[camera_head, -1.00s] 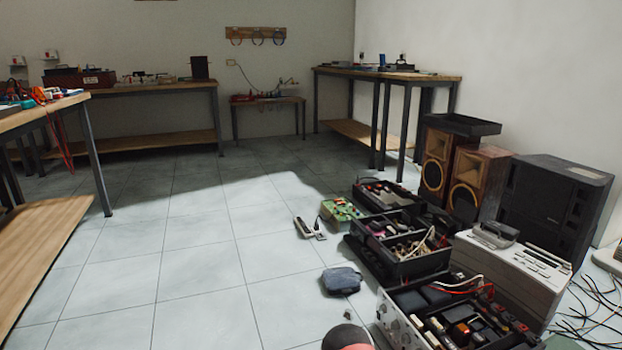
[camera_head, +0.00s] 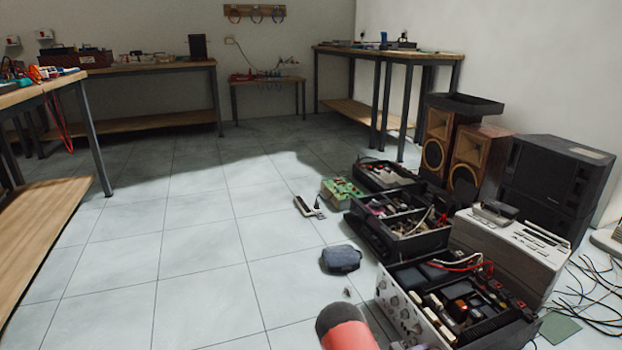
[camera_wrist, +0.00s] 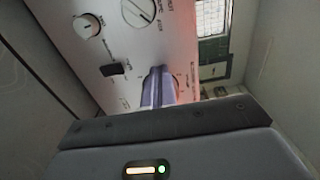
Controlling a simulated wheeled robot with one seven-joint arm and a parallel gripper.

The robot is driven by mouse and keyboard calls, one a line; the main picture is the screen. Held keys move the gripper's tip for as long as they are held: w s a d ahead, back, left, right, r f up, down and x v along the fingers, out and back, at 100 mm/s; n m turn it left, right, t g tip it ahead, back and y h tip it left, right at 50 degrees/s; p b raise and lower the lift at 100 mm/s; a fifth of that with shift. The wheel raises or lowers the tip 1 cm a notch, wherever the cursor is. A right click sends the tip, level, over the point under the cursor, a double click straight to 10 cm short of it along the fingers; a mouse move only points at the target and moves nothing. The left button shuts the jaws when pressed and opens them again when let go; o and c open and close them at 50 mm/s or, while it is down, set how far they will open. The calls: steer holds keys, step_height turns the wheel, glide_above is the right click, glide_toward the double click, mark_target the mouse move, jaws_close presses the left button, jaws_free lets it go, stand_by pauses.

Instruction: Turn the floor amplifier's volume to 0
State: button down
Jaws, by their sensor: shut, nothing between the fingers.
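The floor amplifier (camera_head: 398,303) is an open-topped dark box with a pale front panel of knobs, at the lower right in the head view. In the wrist view its front panel (camera_wrist: 112,45) shows tilted, with a white round knob (camera_wrist: 88,26) at upper left, a larger knob (camera_wrist: 138,11) at the top and a small dark switch (camera_wrist: 112,70). My gripper (camera_wrist: 158,74) is shut, its fingers close in front of another knob (camera_wrist: 172,88) with marks around it. The fingers hide part of this knob; I cannot tell whether they touch it.
A dark pouch (camera_head: 341,259) lies on the tiles left of the amplifier. Cables (camera_head: 590,310) lie at far right. The middle floor is clear.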

steer(key=shift+s+f, duration=0.1)
steer(key=shift+f, duration=0.85)
steer(key=shift+s+d+f, duration=0.15)
steer(key=shift+s+f, duration=0.05)
steer(key=shift+f, duration=0.1)
steer(key=shift+w, duration=0.15)
steer(key=v, duration=0.6)
steer(key=shift+w+a, duration=0.25)
steer(key=shift+w, duration=0.1)
steer(key=shift+f, duration=0.1)
